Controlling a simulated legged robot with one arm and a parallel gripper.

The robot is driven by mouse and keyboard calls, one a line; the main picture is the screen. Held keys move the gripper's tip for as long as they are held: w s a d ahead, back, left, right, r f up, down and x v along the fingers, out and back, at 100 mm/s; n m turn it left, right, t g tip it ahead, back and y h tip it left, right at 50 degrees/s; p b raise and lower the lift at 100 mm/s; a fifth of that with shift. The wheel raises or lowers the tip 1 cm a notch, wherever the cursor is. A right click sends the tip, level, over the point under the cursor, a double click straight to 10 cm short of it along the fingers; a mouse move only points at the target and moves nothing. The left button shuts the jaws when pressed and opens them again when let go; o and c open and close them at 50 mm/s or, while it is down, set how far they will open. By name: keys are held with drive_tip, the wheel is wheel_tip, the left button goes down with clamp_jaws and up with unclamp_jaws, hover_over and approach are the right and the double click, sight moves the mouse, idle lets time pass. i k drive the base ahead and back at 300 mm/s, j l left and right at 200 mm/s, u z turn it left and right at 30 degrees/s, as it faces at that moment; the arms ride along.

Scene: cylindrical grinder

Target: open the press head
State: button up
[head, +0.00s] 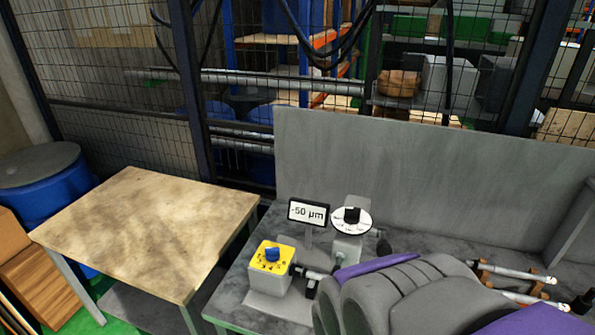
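On the grey bench, a grey upright unit (347,247) carries a round white dial (351,221) with a black knob on top. A small black handle (384,246) sticks out at its right. A yellow control box (271,256) with a blue knob (272,254) stands in front of it to the left. I cannot tell which part is the press head, or whether it is open. A large grey and purple rounded form, which looks like my own arm, fills the lower right and hides part of the bench. No fingertips of my gripper can be made out clearly.
A sign reading -50 µm (308,212) stands behind the yellow box. A black spindle-like part (312,274) lies right of the box. Metal rods (520,272) lie at the right. A bare wooden-topped table (150,225) and blue barrel (45,185) are left; a grey panel (430,180) backs the bench.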

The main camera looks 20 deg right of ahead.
sight(346, 250)
drive_tip(key=k+l+u, duration=0.25)
drive_tip(key=k, duration=0.15)
drive_tip(key=k+l+u, duration=0.1)
drive_tip(key=k+u, duration=0.2)
drive_tip(key=k, duration=0.1)
